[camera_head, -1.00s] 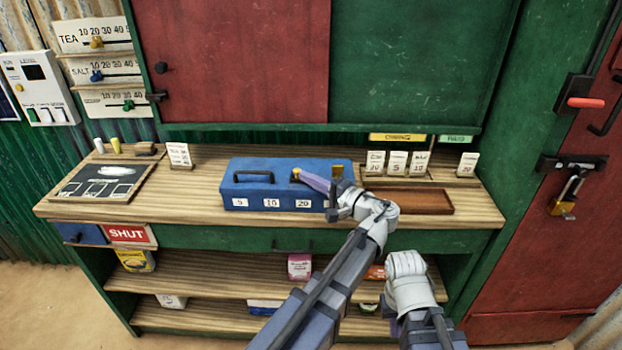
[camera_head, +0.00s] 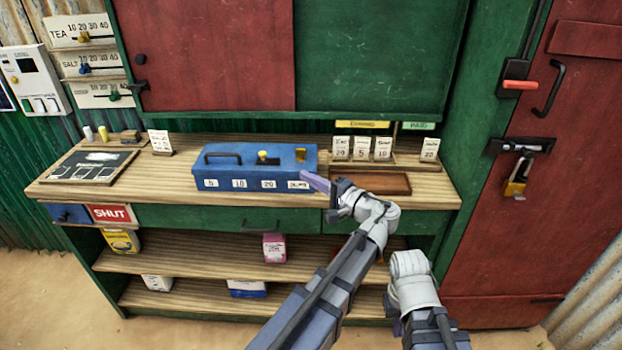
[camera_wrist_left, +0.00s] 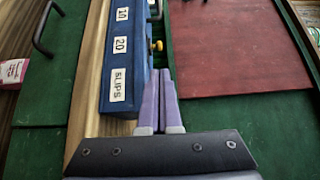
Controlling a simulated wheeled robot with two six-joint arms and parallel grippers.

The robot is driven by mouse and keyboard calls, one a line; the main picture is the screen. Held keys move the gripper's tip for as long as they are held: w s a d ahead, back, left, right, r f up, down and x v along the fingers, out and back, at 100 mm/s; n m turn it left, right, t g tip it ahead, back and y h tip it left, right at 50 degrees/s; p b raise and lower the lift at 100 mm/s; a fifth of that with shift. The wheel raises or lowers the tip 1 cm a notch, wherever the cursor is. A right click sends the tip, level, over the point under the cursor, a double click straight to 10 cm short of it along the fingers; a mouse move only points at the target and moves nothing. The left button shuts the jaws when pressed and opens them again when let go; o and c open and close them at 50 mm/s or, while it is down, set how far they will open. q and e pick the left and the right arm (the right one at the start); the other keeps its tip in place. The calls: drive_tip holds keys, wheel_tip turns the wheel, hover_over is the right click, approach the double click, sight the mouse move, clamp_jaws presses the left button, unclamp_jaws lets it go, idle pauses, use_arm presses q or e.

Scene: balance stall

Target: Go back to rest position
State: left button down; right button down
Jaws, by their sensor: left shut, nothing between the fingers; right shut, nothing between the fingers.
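My left gripper (camera_head: 314,183) is shut and empty, its purple fingers at the right front end of the blue cash box in the head view. In the left wrist view its fingers (camera_wrist_left: 160,100) lie together beside the box's SLIPS label. I cannot tell whether they touch the box. My right arm (camera_head: 412,283) is lower right in the head view, in front of the shelves; its fingertips are mostly hidden, with only a purple bit showing.
The blue box (camera_head: 222,170) stands on the wooden counter (camera_head: 100,190). A brown tray (camera_head: 395,184) and several price cards (camera_head: 362,147) are to its right. A slate board (camera_head: 90,165) lies at left. Shelves (camera_head: 190,260) below hold packets. A red door (camera_head: 530,240) stands at right.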

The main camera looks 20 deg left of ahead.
use_arm(q)
drive_tip(key=s+a+f+n+g+h, duration=0.1)
drive_tip(key=s+a+f+g+h, duration=0.2)
drive_tip(key=f, duration=0.4)
drive_tip(key=s+f+n+g+h, duration=0.1)
drive_tip(key=s+f+h, duration=0.3)
drive_tip(key=f, duration=0.3)
drive_tip(key=s+d+f+n+g+h, duration=0.2)
drive_tip(key=s+d+f+h, duration=0.5)
drive_tip(key=f+h, duration=0.1)
drive_tip(key=s+d+m+g, duration=0.1)
drive_tip(key=s+d+m, duration=0.1)
drive_tip(key=s+d, duration=0.35)
drive_tip(key=s+d+m, duration=0.1)
drive_tip(key=s+d, duration=0.1)
drive_tip(key=d, duration=0.6)
wheel_tip(320, 180, up, 13)
drive_tip(key=p, duration=1.2)
drive_tip(key=shift+w+a+f+p, duration=0.15)
drive_tip(key=shift+w+a+p, duration=0.1)
drive_tip(key=shift+p, duration=0.05)
